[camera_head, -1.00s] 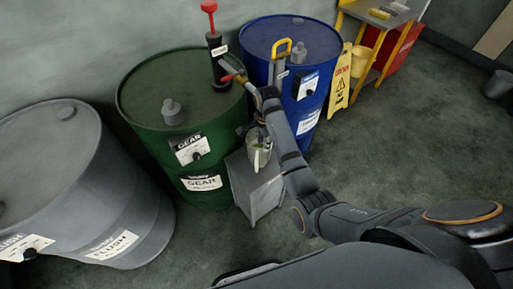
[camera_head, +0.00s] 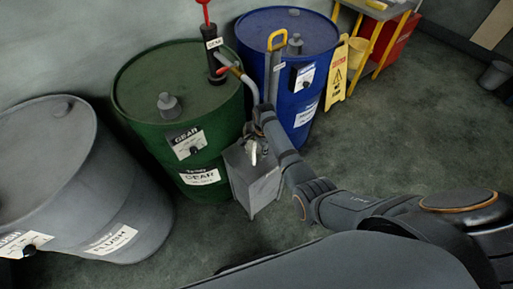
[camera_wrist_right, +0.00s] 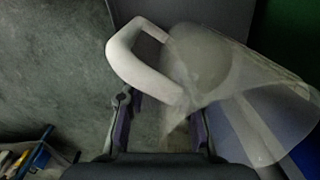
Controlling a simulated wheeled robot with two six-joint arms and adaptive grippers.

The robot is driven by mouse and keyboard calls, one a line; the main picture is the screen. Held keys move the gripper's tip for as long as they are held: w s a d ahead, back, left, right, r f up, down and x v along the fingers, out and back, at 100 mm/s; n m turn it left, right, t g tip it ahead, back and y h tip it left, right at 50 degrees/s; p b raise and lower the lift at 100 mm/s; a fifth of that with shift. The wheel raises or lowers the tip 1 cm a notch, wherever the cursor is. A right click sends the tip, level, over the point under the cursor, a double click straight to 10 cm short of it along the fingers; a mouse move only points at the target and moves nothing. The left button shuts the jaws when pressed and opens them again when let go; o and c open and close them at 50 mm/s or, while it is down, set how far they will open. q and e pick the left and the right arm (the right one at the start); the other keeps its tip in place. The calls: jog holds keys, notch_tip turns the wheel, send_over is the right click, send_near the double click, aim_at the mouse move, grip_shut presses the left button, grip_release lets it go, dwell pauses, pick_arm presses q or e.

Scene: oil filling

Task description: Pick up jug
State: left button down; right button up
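The jug is a pale, translucent vessel with a thick white loop handle. In the head view a small whitish part of the jug (camera_head: 253,153) shows over the grey cabinet, mostly hidden by my right gripper (camera_head: 257,138). In the right wrist view the jug (camera_wrist_right: 225,75) fills the upper right, with its handle on the left side. My right gripper (camera_wrist_right: 162,125) is there with its fingers apart. The lower end of the handle lies close to the space between the fingers. I cannot tell whether they touch it. My left gripper is not in view.
The grey cabinet (camera_head: 262,190) stands against the green drum (camera_head: 222,115). A blue drum (camera_head: 315,50) stands behind, with a yellow floor sign (camera_head: 339,75) beside it. A grey drum (camera_head: 60,180) is at left. A hand pump (camera_head: 215,55) tops the green drum. Floor at right is open.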

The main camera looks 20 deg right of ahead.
grip_shut()
jog(key=shift+r, duration=0.2)
dwell(0.6)
notch_tip(320, 180, up, 6)
jog(key=shift+s+r, duration=0.1)
jog(key=shift+r, duration=0.1)
jog(key=s+d, duration=0.3)
jog(key=s, duration=0.6)
jog(key=s+d, duration=0.3)
jog(key=s, duration=0.6)
jog(key=shift+s+d+r, duration=0.2)
jog(key=shift+s+d, duration=0.05)
jog(key=shift+d, duration=0.15)
